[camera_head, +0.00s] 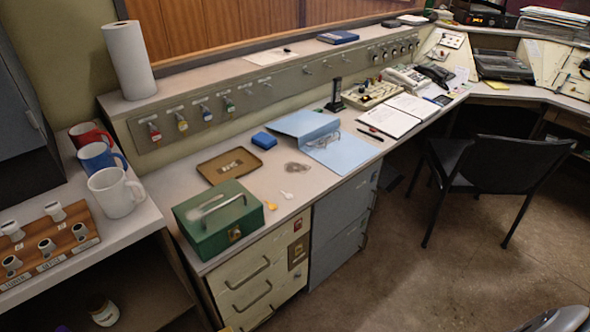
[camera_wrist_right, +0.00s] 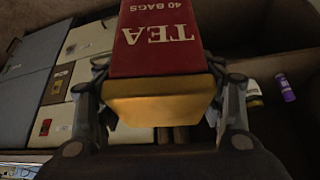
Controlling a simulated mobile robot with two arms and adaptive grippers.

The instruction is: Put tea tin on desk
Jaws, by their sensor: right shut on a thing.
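The tea tin (camera_wrist_right: 157,45) is a red box with a yellow end and upside-down white "TEA 40 BAGS" lettering. In the right wrist view, my right gripper (camera_wrist_right: 165,92) is shut on it, with one finger on each side. The tin's far end is cut off by the top of the picture. The desk (camera_head: 268,167) runs from the lower middle to the upper right in the head view, with grey and cream drawers in front. The tin and both grippers are out of the head view.
On the desk are a green cash box (camera_head: 217,222), a brown tray (camera_head: 229,166), a blue folder (camera_head: 345,155) and an open notebook (camera_head: 390,117). Mugs (camera_head: 117,193) stand on the left counter. A black chair (camera_head: 480,170) stands before the desk.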

